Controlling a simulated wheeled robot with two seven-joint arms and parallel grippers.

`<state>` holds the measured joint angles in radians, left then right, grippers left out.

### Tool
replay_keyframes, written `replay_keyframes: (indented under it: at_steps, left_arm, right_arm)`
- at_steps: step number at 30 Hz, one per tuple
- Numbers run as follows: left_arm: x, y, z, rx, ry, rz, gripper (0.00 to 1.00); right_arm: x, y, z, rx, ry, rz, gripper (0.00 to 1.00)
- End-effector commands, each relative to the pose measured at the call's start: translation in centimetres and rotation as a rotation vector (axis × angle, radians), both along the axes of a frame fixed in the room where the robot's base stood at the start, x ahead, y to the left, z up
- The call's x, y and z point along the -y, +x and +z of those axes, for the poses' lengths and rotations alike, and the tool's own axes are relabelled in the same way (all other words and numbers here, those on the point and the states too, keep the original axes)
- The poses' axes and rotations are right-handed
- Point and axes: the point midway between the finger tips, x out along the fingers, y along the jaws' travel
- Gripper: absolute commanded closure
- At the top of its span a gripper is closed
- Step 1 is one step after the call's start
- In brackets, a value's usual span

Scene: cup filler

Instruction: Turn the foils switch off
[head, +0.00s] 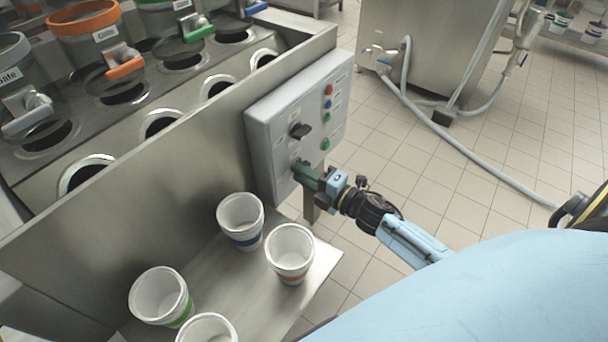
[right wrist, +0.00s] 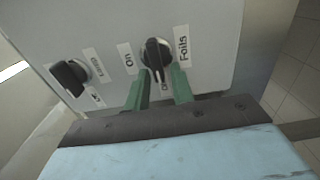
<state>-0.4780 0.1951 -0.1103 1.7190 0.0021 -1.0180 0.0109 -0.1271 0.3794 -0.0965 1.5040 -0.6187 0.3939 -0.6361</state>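The grey control box (head: 270,135) is fixed to the side of the machine. The foils switch (right wrist: 157,52) is a black rotary knob on it, with a "Foils" label (right wrist: 183,44) at its right and "On" (right wrist: 128,57) at its left. Its handle stands nearly upright in the wrist view, and its lower end points towards a partly hidden label below. My right gripper (head: 305,174) is at the box's lower part. Its green fingers (right wrist: 160,88) are apart, one on each side of the handle's lower end; contact is not clear. My left gripper is not in view.
A second black knob (head: 299,130) sits above on the same box, beside red, blue and green buttons (head: 327,104). White cups (head: 240,220) stand on the steel shelf (head: 215,280) below.

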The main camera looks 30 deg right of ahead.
Motion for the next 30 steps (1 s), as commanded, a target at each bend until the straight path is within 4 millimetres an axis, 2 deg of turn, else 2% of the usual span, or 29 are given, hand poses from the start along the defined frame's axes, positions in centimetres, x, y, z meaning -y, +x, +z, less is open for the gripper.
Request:
replay_keyframes:
  at_steps: [10,14,17,21,30]
  left_arm:
    - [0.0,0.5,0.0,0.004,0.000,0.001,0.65]
    - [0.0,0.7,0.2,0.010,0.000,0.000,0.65]
    - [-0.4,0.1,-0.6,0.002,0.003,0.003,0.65]
    - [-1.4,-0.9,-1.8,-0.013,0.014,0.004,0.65]
    - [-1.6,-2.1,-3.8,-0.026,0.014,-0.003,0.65]
  right_arm:
    - [0.0,-0.1,0.0,-0.001,0.002,0.000,0.67]
    - [0.4,-0.9,-0.1,-0.004,0.003,-0.001,0.67]
    - [1.0,-2.4,0.0,-0.004,0.003,-0.001,0.67]
    - [2.2,-5.4,0.0,-0.006,0.002,-0.002,0.67]
    - [4.5,-10.8,0.0,-0.003,0.002,-0.001,0.67]
